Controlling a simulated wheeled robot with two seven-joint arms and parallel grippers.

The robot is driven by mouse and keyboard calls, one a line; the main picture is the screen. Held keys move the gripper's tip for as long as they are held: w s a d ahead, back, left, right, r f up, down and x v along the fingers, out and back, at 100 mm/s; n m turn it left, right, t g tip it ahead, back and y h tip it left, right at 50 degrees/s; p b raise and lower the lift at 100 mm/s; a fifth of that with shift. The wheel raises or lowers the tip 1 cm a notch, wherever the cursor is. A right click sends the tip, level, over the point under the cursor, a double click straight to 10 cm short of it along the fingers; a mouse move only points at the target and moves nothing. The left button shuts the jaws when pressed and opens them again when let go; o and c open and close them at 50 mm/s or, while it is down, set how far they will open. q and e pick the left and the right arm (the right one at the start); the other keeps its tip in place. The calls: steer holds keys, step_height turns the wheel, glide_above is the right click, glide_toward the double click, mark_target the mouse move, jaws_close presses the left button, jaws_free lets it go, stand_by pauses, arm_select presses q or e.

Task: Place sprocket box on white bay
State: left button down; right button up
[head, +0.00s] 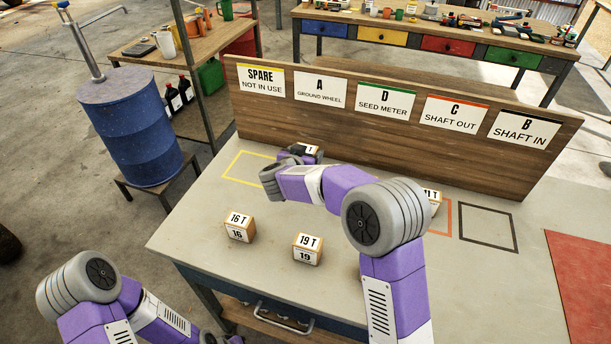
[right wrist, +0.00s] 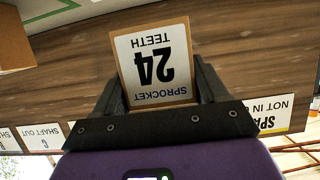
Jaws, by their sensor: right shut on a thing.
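My right gripper (head: 303,154) is shut on a sprocket box (head: 312,149), near the foot of the label board. In the right wrist view the box (right wrist: 155,62) sits between the two fingers (right wrist: 160,88), and its label reads 24 teeth, upside down. The box is over the bench's back left part, beside the yellow outlined bay (head: 232,180). The white bay is not clearly visible; my right arm covers the bench below the white-striped label A, ground wheel (head: 320,89).
Boxes 16 T (head: 239,227) and 19 T (head: 307,248) stand on the bench front. Box 11 T (head: 434,199) stands by the orange outline, partly behind my arm. The black outlined bay (head: 487,229) is empty. The upright label board (head: 400,130) bounds the back.

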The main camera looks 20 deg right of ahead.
step_height(320, 180, down, 6)
steer(key=b, duration=0.2)
steer(key=shift+r+b, duration=0.1)
steer(key=shift+b, duration=0.25)
steer(key=shift+r, duration=0.1)
steer(key=shift+f, duration=0.25)
steer(key=o, duration=1.1)
